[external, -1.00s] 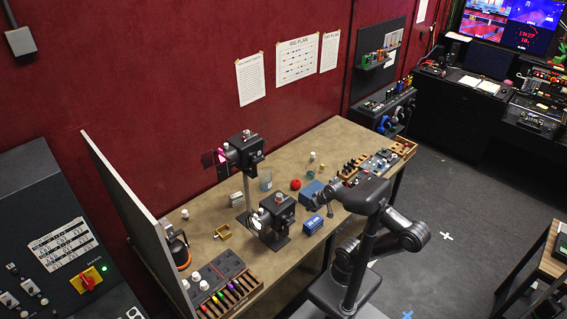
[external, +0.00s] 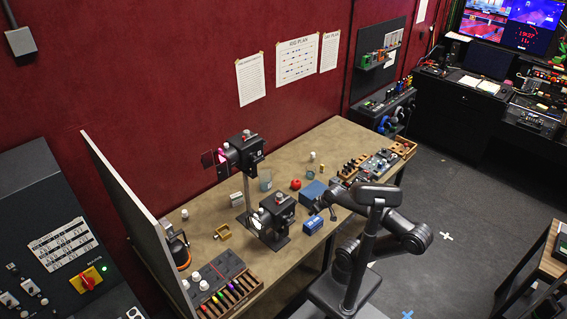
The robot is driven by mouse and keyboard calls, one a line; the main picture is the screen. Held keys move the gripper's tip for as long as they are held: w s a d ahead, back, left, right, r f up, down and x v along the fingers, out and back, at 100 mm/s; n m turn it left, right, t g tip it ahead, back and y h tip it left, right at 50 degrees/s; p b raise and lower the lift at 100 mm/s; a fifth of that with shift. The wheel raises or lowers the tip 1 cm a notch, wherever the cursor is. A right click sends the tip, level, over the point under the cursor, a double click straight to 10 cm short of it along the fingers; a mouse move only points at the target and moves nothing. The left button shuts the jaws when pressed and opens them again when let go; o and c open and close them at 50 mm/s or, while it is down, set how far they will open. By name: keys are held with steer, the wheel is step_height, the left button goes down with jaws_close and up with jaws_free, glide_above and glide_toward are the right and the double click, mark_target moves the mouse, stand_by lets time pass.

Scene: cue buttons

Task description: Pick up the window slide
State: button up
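I cannot tell which piece is the window slide; no window picture can be made out at this size. Small slide-like pieces with coloured ends stand in a wooden rack (external: 238,297) at the near left of the table. More dark upright pieces stand in a wooden rack (external: 350,168) at the table's far right. A dark reddish framed pane (external: 209,159) is beside the upper black lamp (external: 243,153). My gripper (external: 327,211) is over the front edge area of the table, close to the blue boxes. Its fingers are too small to show whether they are open or shut.
A lower black lamp (external: 277,214) stands left of my gripper. A small blue box (external: 313,226) and a larger blue box (external: 312,194) are close to the gripper. A red ball-like thing (external: 296,184) is behind them. A tall grey panel (external: 130,210) borders the table's left end.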

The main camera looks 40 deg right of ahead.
steer(key=shift+c, duration=0.6)
